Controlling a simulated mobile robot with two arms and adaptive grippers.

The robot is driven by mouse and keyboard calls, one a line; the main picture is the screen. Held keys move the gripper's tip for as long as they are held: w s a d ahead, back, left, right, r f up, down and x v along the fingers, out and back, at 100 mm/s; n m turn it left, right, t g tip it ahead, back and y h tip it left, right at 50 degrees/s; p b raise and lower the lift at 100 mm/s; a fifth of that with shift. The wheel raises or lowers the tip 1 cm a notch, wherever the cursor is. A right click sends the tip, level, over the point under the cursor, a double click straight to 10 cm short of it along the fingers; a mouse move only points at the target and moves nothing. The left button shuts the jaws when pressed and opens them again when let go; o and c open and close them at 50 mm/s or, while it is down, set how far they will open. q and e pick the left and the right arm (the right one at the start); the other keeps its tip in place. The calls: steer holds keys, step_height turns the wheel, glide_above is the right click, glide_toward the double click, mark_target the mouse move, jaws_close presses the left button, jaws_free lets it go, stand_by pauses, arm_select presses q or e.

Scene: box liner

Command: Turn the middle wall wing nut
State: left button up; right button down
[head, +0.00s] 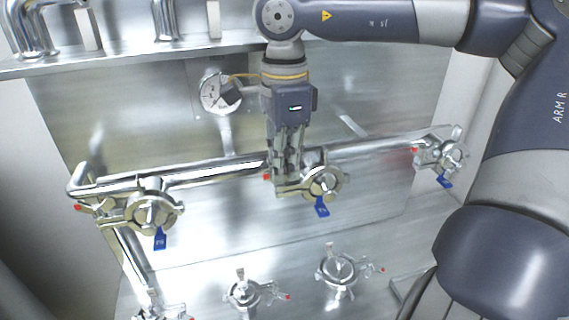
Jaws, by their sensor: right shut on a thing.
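The middle wall clamp (322,184) is a round metal fitting on the horizontal pipe, with a blue tag (322,208) hanging below. A small red tip (266,177) shows at its left end. My right gripper (288,188) points down from above, at the left side of this clamp. Its fingers are shut on the middle wall wing nut, which they mostly hide. I cannot tell the nut's exact angle. My left gripper is not in view.
Similar wall clamps sit at the left (152,206) and right (446,156) of the pipe (215,174). Several fittings, such as one at the lower right (340,269), stand below. A metal shelf (120,55) crosses above.

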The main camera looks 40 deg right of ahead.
steer(key=n, duration=0.5)
steer(key=shift+w, duration=0.2)
steer(key=n, duration=0.4)
steer(key=shift+w+r+n, duration=0.1)
steer(key=shift+w+n, duration=0.05)
steer(key=shift+n, duration=0.15)
steer(key=n, duration=0.5)
steer(key=shift+w+p, duration=0.1)
steer(key=shift+p, duration=0.2)
steer(key=shift+a+n, duration=0.15)
steer(key=shift+n, duration=1.55)
steer(key=c, duration=1.8)
jaws_free()
step_height(320, 180, up, 12)
steer(key=shift+f, duration=0.1)
